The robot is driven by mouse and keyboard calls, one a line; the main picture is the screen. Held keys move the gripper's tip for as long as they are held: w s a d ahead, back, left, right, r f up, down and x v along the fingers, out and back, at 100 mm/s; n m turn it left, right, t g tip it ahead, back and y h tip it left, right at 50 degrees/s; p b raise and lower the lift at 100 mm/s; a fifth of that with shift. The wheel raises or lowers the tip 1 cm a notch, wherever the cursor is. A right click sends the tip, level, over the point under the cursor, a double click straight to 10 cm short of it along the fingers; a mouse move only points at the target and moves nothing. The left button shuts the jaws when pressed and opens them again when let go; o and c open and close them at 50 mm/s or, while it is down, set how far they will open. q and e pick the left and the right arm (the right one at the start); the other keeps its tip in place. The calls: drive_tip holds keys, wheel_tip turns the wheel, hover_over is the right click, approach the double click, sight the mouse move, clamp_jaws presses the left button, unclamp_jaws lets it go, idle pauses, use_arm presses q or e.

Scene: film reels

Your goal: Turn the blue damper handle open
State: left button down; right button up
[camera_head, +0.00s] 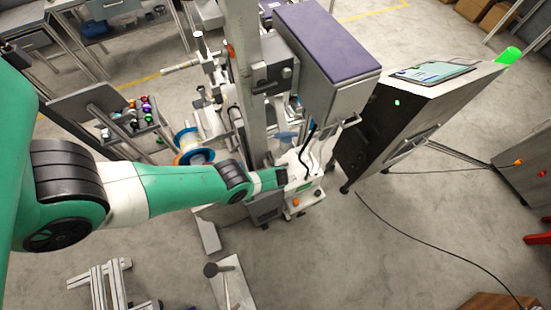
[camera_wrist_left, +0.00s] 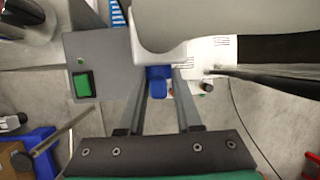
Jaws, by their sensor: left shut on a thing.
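The blue damper handle (camera_wrist_left: 157,88) shows in the left wrist view as a short blue piece below a large pale rounded body. My left gripper (camera_wrist_left: 159,76) has one finger on each side of it and is shut on it. The upper part of the handle is hidden under the pale body. My right gripper is in neither view.
A grey box with a green switch (camera_wrist_left: 83,85) sits left of the fingers in the left wrist view. A dark hose (camera_wrist_left: 265,82) runs at the right. Floor at lower right is mostly clear.

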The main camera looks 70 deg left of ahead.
use_arm(q)
drive_tip(key=shift+f+g+b, duration=0.2)
drive_tip(key=shift+g+b, duration=0.5)
drive_tip(key=shift+b, duration=0.05)
drive_tip(key=shift+r, duration=0.2)
drive_tip(key=c, duration=0.8)
unclamp_jaws()
drive_tip(key=shift+r, duration=0.1)
